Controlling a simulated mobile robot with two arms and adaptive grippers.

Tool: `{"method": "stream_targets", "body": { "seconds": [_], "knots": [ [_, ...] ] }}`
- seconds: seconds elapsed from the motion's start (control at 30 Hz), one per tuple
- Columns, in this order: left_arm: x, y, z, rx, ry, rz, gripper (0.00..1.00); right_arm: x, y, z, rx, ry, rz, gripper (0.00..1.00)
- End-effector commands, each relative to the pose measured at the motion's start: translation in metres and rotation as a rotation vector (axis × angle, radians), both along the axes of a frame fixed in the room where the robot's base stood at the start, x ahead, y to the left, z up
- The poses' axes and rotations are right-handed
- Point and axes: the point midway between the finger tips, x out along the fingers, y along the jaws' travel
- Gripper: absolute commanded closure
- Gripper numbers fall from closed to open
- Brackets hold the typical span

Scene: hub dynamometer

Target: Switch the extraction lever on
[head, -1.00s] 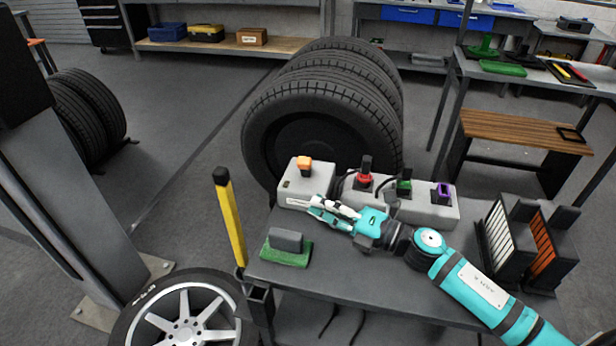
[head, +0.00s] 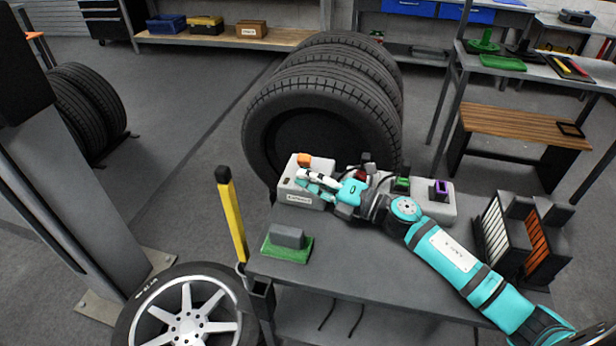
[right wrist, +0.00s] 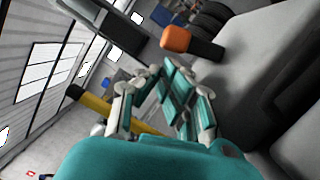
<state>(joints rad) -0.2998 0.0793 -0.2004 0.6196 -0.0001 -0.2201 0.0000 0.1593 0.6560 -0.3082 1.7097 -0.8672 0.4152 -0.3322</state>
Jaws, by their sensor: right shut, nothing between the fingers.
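An orange-capped lever (head: 305,160) stands on the grey-white box (head: 290,186) at the left of the bench-top row. The box has a small label on its front that is too small to read surely. My right gripper (head: 302,178) is shut and empty, just in front of this lever and over the box. In the right wrist view, the orange cap on its dark stem (right wrist: 178,40) is beyond and above the fingertips (right wrist: 160,75), with a visible gap. My left gripper is not in view.
Red, green (head: 401,184) and purple (head: 440,187) controls stand to the right, the red one partly hidden by my arm. A grey block on a green base (head: 287,247) lies in front. A yellow post (head: 231,220) rises left of the bench. Large tyres (head: 320,110) stand behind.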

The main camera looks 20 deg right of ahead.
Motion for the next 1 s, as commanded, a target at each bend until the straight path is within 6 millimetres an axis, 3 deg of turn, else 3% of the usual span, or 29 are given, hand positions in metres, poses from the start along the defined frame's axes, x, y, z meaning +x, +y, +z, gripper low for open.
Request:
{"method": "stream_targets", "body": {
  "seconds": [1.0],
  "knots": [
    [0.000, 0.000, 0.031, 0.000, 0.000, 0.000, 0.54, 0.011, -0.007, 0.017, 0.069, 0.100, -0.002, 1.00]
  ]
}}
